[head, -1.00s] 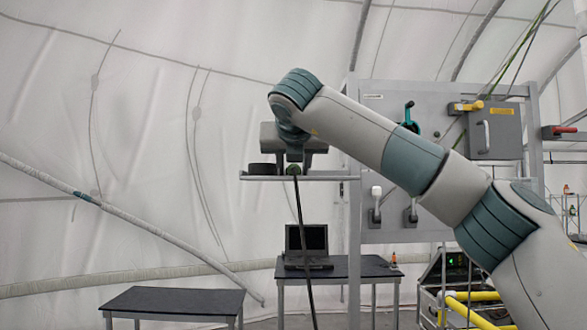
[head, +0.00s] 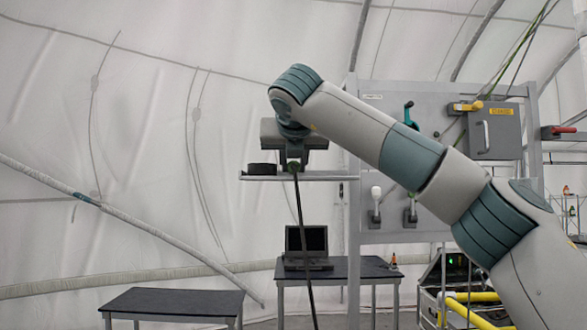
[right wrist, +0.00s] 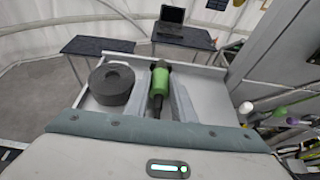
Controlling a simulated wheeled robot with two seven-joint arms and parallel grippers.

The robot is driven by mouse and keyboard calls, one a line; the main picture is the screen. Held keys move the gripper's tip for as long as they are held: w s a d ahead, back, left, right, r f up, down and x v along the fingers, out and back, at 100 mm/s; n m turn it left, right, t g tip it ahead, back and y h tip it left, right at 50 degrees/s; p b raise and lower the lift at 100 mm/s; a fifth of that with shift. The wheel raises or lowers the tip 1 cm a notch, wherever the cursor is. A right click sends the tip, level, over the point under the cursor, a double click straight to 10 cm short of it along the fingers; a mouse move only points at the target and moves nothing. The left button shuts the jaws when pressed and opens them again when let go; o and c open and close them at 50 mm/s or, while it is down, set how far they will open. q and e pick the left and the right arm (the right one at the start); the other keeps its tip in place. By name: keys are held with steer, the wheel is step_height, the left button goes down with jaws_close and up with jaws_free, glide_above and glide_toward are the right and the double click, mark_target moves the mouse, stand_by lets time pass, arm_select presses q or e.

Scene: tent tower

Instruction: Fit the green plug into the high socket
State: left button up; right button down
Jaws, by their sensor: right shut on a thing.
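The green plug (head: 293,166) is at the shelf in the head view, with a black cable hanging from it past the shelf's front edge. In the right wrist view the green plug (right wrist: 159,82) lies between the two grey fingers. My right gripper (head: 293,158) points down over the shelf and is shut on the plug. In the wrist view the right gripper (right wrist: 161,98) shows its fingers on either side of it. I cannot tell whether the plug touches the shelf. I cannot pick out the high socket. My left gripper is not in view.
A shelf (head: 345,178) holds a black ring-shaped object (head: 262,169) left of the plug. A grey panel (head: 375,235) with handles and a grey box (head: 495,142) stands to the right. Two dark tables (head: 170,301) and a laptop (head: 307,243) are below.

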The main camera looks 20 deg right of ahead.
steer(key=shift+r+b, duration=0.3)
steer(key=shift+r, duration=0.35)
step_height(320, 180, up, 2)
steer(key=shift+r, duration=0.1)
steer(key=s+d+r+b, duration=0.4)
steer(key=s+d+r, duration=0.3)
steer(key=s+d, duration=0.1)
steer(key=shift+s, duration=0.3)
steer(key=s+d+f+p, duration=0.1)
steer(key=s+d+p, duration=0.4)
steer(key=d+p, duration=0.1)
steer(key=s+d+p, duration=0.4)
steer(key=d+p, duration=0.2)
steer(key=d, duration=0.3)
steer(key=shift+s+d+f, duration=0.25)
steer(key=shift+s+f, duration=0.15)
